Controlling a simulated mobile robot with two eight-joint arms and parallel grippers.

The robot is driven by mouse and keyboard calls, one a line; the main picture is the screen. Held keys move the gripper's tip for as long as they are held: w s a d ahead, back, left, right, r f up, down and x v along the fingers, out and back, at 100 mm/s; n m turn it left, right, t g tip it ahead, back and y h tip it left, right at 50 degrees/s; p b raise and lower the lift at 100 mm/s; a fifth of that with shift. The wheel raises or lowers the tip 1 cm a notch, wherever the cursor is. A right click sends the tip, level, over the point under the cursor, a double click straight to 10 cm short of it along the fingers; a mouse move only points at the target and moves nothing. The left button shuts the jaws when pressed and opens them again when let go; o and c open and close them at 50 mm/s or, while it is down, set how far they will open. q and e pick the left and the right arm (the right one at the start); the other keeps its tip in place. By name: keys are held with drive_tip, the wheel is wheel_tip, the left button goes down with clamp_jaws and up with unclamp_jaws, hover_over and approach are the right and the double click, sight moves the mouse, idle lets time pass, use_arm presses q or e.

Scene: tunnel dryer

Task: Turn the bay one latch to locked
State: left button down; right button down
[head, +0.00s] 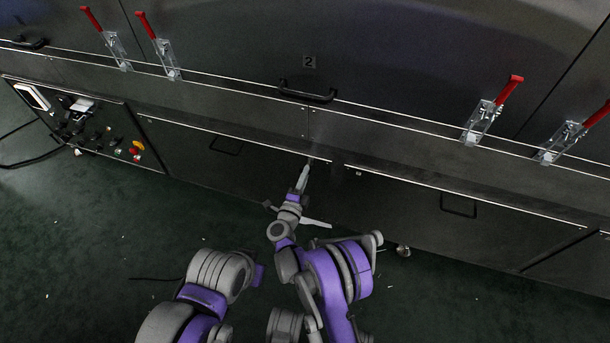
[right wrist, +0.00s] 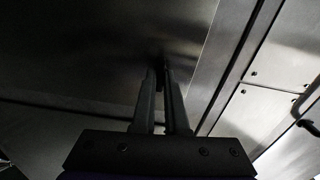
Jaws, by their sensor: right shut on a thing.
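My right gripper (head: 307,165) reaches to the top right corner of the left lower panel (head: 215,165). In the right wrist view its two fingers (right wrist: 162,72) are close together on a small dark part, which I take to be the latch (right wrist: 159,60). The fingers and shadow hide most of it, so I cannot tell which way it is turned. No label for bay one is readable. My left arm shows at the lower left in the head view, but its gripper does not.
Red-handled clamps (head: 160,45) line the upper doors, beside a black handle (head: 308,93) under a number 2. A right lower panel (head: 440,220) has a wire handle (head: 459,206). A control panel (head: 85,125) stands far left. The green floor (head: 70,250) is mostly clear.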

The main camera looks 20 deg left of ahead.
drive_tip(key=shift+m, duration=0.6)
drive_tip(key=c, duration=0.9)
unclamp_jaws()
drive_tip(key=shift+c, duration=0.2)
drive_tip(key=s+p, duration=0.2)
drive_tip(key=s, duration=0.8)
drive_tip(key=shift+s+a, duration=0.25)
drive_tip(key=shift+s, duration=0.15)
